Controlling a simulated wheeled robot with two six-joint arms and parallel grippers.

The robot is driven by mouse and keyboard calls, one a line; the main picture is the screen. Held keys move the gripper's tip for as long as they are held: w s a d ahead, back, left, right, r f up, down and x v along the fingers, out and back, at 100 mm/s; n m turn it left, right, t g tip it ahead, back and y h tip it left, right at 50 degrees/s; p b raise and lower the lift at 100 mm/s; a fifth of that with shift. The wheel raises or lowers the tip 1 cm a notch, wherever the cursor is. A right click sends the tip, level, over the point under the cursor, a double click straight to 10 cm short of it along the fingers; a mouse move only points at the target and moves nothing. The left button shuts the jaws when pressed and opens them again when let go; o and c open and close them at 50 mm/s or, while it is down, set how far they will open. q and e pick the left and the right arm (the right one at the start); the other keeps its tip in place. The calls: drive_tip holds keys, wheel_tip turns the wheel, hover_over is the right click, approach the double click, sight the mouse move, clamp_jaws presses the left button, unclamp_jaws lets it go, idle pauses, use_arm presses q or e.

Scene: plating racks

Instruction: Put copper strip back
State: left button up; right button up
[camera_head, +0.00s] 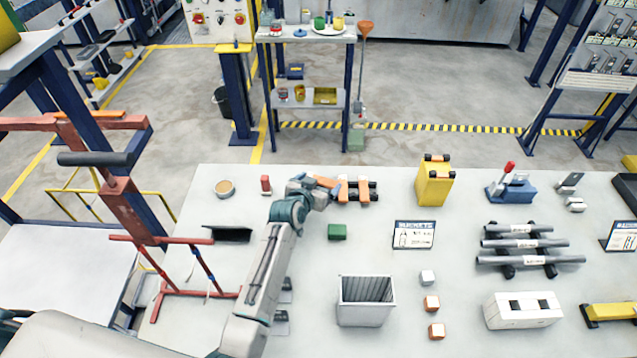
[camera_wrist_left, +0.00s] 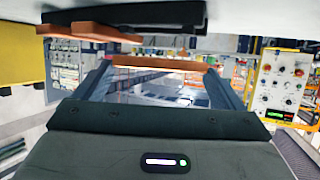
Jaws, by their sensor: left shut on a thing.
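My left gripper (camera_head: 322,187) is shut on a copper strip (camera_wrist_left: 155,62), which spans crosswise between its two fingers in the left wrist view. In the head view, an orange end of the strip (camera_head: 327,182) shows at the fingertips, above the table. Just right of it, a small black and orange rack (camera_head: 366,191) sits on the table. Its orange bars also show at the top of the left wrist view (camera_wrist_left: 95,33), close to the held strip. I cannot tell whether they touch. My right gripper is not in view.
A yellow block (camera_head: 434,186) stands right of the rack. A green block (camera_head: 337,232), a small sign (camera_head: 414,234) and an open grey bin (camera_head: 366,302) are nearer. A red piece (camera_head: 265,184) and a round tin (camera_head: 224,188) lie left. Grey tubes (camera_head: 528,260) lie right.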

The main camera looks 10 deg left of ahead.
use_arm(q)
drive_tip(key=shift+f, duration=0.5)
drive_tip(key=shift+f, duration=0.1)
drive_tip(key=shift+f, duration=0.3)
drive_tip(key=o, duration=1)
drive_tip(key=shift+s+r, duration=0.1)
drive_tip(key=shift+r, duration=0.45)
drive_tip(key=shift+b+v, duration=1.5)
drive_tip(key=shift+v, duration=4.45)
drive_tip(key=shift+f, duration=0.2)
